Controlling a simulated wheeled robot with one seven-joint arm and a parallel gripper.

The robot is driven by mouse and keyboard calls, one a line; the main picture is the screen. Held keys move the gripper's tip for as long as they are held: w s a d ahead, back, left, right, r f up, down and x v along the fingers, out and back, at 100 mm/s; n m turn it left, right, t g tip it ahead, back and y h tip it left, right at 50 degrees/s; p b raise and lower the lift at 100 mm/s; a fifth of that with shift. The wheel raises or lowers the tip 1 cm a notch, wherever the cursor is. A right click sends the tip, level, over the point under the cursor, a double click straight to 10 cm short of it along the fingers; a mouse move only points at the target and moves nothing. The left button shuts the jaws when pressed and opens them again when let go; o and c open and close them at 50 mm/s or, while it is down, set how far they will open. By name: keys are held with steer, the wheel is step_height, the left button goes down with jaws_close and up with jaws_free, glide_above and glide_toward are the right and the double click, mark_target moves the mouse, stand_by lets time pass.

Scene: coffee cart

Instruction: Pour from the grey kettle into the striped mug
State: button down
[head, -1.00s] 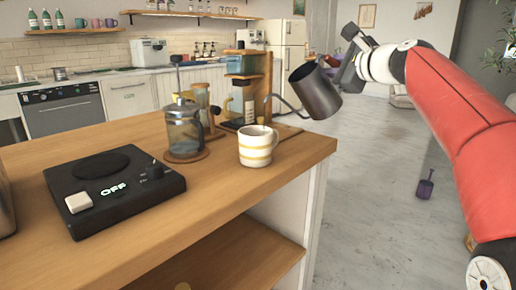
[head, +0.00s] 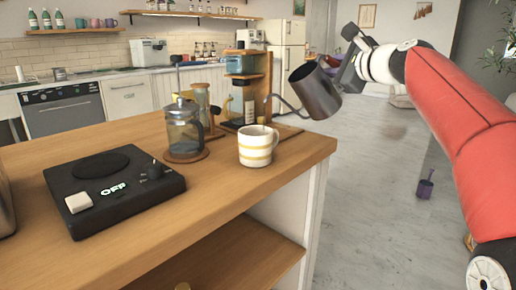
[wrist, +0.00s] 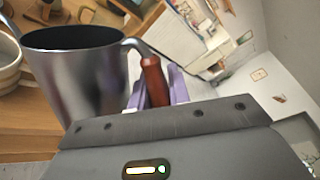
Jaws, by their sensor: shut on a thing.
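The grey kettle (head: 315,92) is held in the air, tilted with its thin curved spout toward the striped mug. My gripper (wrist: 158,88) is shut on the kettle's red-brown handle in the wrist view; in the head view it is at the kettle's right side. The kettle's open top (wrist: 75,38) shows dark inside in the wrist view. The striped mug (head: 257,148), white with yellow bands, stands upright on the cart near its right edge. The spout tip is above and slightly right of the mug. I see no stream of liquid. Part of the mug shows at the wrist view's left edge (wrist: 8,62).
A wooden stand (head: 262,75) is at the back. Open floor lies right of the cart.

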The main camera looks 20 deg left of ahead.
steer(key=shift+f, duration=0.1)
steer(key=shift+w+d+f+m+b, duration=0.15)
steer(key=shift+f+m+b, duration=0.15)
steer(key=shift+f+b, duration=0.15)
steer(key=shift+d+f+m+b, duration=0.15)
steer(key=shift+f+m+b, duration=0.15)
steer(key=shift+f, duration=0.1)
steer(key=shift+r, duration=0.15)
steer(key=shift+a+r+n+p, duration=0.15)
steer(key=shift+r+n+p, duration=0.15)
steer(key=shift+p, duration=0.25)
stand_by(0.4)
steer(key=shift+a+r, duration=0.1)
steer(key=shift+r, duration=0.25)
steer(key=shift+s+r, duration=0.15)
steer(key=shift+s, duration=0.05)
steer(key=shift+a+r+n, duration=0.15)
steer(key=shift+r+n, duration=0.15)
steer(key=shift+n, duration=0.1)
